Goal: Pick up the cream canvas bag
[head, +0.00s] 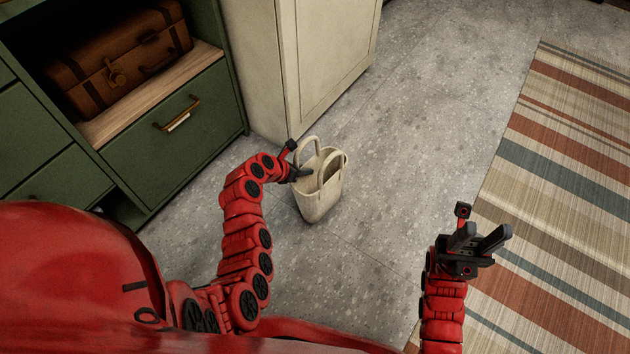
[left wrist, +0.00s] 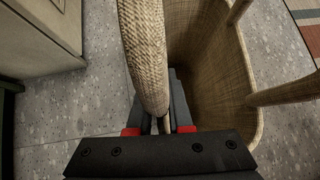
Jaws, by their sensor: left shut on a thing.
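I cannot tell whether the bag's base touches the floor. My right gripper (head: 482,240) is apart from the bag, over the striped rug, with its fingers spread and empty.
A cream cabinet (head: 320,60) stands behind the bag. A green drawer unit (head: 170,135) with a brown suitcase (head: 120,65) on its shelf is at the left. A striped rug (head: 565,150) lies at the right. The grey floor (head: 420,110) between is clear.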

